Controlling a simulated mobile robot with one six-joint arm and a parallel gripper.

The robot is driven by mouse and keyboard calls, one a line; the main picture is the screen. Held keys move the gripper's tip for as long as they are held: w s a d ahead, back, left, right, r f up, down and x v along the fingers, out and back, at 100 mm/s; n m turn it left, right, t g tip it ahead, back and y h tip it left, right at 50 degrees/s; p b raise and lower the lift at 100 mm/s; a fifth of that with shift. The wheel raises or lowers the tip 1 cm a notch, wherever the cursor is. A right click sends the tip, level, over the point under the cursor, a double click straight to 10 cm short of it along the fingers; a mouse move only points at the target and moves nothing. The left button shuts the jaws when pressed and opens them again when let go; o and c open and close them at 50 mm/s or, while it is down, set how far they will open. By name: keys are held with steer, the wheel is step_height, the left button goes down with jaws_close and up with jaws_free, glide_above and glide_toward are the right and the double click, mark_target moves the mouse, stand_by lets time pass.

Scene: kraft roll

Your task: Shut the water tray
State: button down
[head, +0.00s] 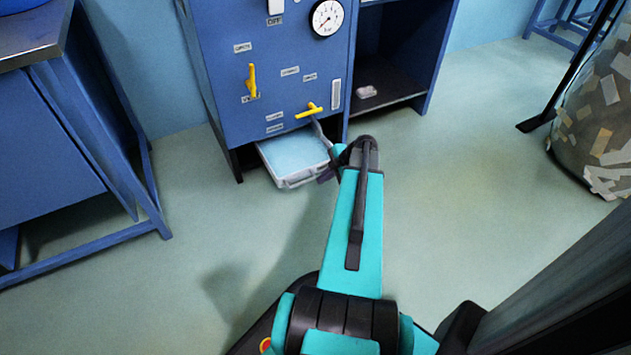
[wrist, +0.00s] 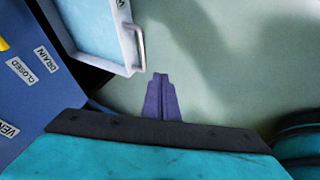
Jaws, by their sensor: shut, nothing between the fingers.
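The water tray (head: 293,155) is pulled part way out from the bottom of the blue cabinet (head: 222,80), low over the floor. It holds light blue water, and its front has a grey bar handle. In the wrist view the tray (wrist: 95,32) is at the upper left, with the handle (wrist: 138,45) on its right edge. My gripper (wrist: 161,80) is shut and empty, its purple fingers just beside the handle in the picture; I cannot tell whether they touch it. In the head view my gripper (head: 326,176) is at the tray's right front corner, partly hidden by my arm.
The cabinet front has yellow levers (head: 251,80), a gauge (head: 327,17) and small labels. An open shelf (head: 390,95) is to its right. The floor between is clear.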

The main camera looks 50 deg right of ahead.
steer(key=w+f+b, duration=0.5)
steer(key=w+f, duration=0.3)
steer(key=shift+w+f, duration=0.25)
stand_by(0.4)
